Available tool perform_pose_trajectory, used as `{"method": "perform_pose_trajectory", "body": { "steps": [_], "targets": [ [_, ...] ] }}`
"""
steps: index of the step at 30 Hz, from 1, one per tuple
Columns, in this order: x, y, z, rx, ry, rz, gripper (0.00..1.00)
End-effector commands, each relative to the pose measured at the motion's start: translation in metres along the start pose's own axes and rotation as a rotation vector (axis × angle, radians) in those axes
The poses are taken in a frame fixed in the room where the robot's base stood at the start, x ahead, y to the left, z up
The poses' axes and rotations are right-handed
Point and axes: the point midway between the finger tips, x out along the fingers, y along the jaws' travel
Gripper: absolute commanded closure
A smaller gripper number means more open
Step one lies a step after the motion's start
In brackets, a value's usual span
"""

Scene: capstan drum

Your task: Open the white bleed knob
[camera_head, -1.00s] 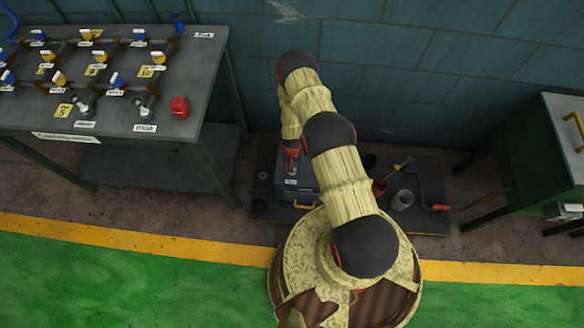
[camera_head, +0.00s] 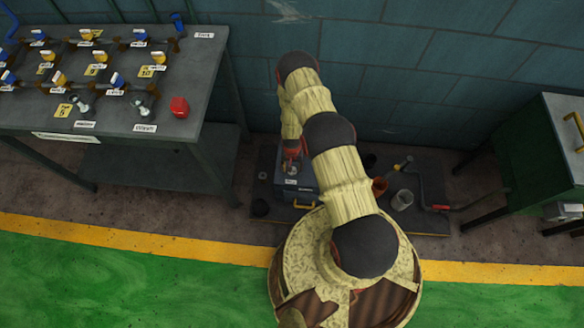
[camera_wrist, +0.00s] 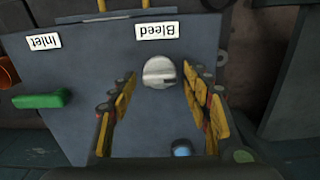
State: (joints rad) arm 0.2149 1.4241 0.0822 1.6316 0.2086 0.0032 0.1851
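The white bleed knob (camera_wrist: 159,71) is a round, pale knob on a grey-blue box (camera_wrist: 75,68), beside a label reading "Bleed" (camera_wrist: 156,31). My gripper (camera_wrist: 159,92) is open in the wrist view. Its yellow-padded fingers stand to the left and right of the knob, with visible gaps on both sides. In the head view the box (camera_head: 307,180) sits on a dark mat, and my gripper (camera_head: 291,168) is over its top. The knob is not clearly visible there.
A green lever (camera_wrist: 42,100) by an "Inlet" label (camera_wrist: 30,41) and a blue part (camera_wrist: 181,148) are close to my fingers. In the head view, a valve bench (camera_head: 175,130) stands left, a green cabinet (camera_head: 540,150) right, and cups (camera_head: 402,200) stand on the mat.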

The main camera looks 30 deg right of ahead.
Motion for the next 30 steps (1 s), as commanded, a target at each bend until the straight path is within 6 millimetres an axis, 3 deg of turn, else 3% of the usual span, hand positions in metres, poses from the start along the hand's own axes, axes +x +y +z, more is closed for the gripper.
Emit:
{"method": "perform_pose_trajectory", "body": {
  "steps": [10, 14, 27, 30],
  "targets": [
    [-0.001, 0.0, 0.0, -0.001, 0.0, 0.0, 0.47],
    [-0.01, 0.0, -0.001, 0.0, 0.001, 0.0, 0.47],
    [-0.096, 0.0, -0.001, -0.002, 0.002, -0.001, 0.47],
    [-0.107, 0.0, -0.001, -0.001, 0.001, -0.001, 0.47]
  ]
}}
